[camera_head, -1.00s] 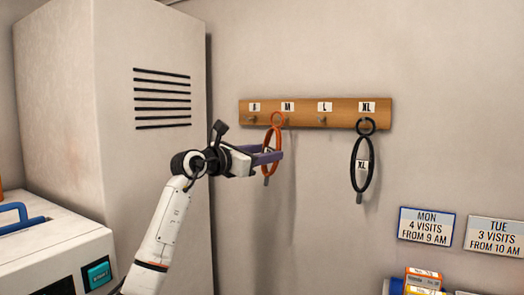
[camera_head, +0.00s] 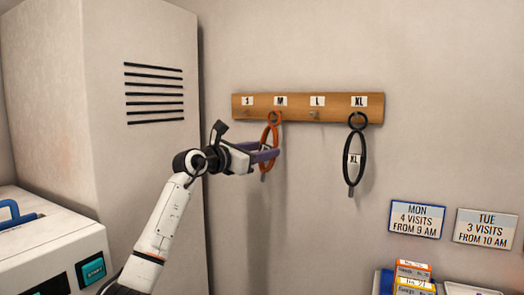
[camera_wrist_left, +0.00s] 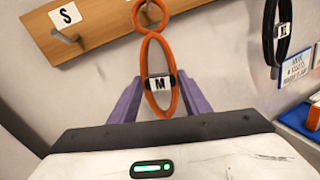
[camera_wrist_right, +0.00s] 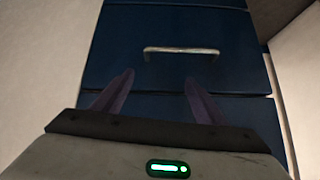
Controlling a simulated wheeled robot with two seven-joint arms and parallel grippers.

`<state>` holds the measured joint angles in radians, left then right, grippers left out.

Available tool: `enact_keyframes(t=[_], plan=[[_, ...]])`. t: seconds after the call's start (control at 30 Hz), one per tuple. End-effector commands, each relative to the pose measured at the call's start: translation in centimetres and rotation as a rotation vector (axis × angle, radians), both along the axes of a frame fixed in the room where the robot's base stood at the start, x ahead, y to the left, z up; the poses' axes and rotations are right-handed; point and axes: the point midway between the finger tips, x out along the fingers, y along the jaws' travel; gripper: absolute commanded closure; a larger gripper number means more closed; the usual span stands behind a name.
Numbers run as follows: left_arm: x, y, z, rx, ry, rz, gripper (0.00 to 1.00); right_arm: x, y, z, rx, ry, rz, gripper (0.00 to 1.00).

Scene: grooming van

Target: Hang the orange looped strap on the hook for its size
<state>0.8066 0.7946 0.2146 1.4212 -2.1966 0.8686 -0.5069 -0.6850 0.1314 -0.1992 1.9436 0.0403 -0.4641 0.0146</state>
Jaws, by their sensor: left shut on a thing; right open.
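The orange looped strap (camera_head: 264,136) hangs upright, with a small ring at its top and a tag reading M (camera_wrist_left: 159,83). My left gripper (camera_head: 266,155) is shut on its long lower loop; its purple fingers also show in the left wrist view (camera_wrist_left: 157,100). The strap's ring (camera_wrist_left: 150,15) is at the hook under the M label (camera_head: 280,101). I cannot tell whether the ring is around that hook or only in front of it. My right gripper (camera_wrist_right: 160,88) is open and empty, facing dark blue drawers.
The wooden hook board (camera_head: 335,116) is on the wall, labelled S, M, L and XL. A black strap (camera_head: 354,160) tagged XL hangs at the XL hook. The S (camera_wrist_left: 65,36) and L hooks are bare. A tall pale cabinet (camera_head: 150,165) stands left of the board.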

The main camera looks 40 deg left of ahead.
Motion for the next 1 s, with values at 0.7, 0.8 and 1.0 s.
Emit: enact_keyframes(t=[0.7, 0.8, 1.0], plan=[[-0.2, 0.0, -0.1, 0.001, 0.001, 0.0, 0.35, -0.1, 0.2, -0.1, 0.001, 0.003, 0.003, 0.34], [-1.0, 0.0, -0.2, 0.002, 0.0, 0.001, 0.35, -0.1, 0.1, -0.5, 0.001, 0.003, 0.003, 0.34], [-4.6, -0.1, -0.5, 0.007, 0.002, 0.002, 0.35, -0.1, 0.2, -1.6, -0.003, 0.007, 0.008, 0.34]])
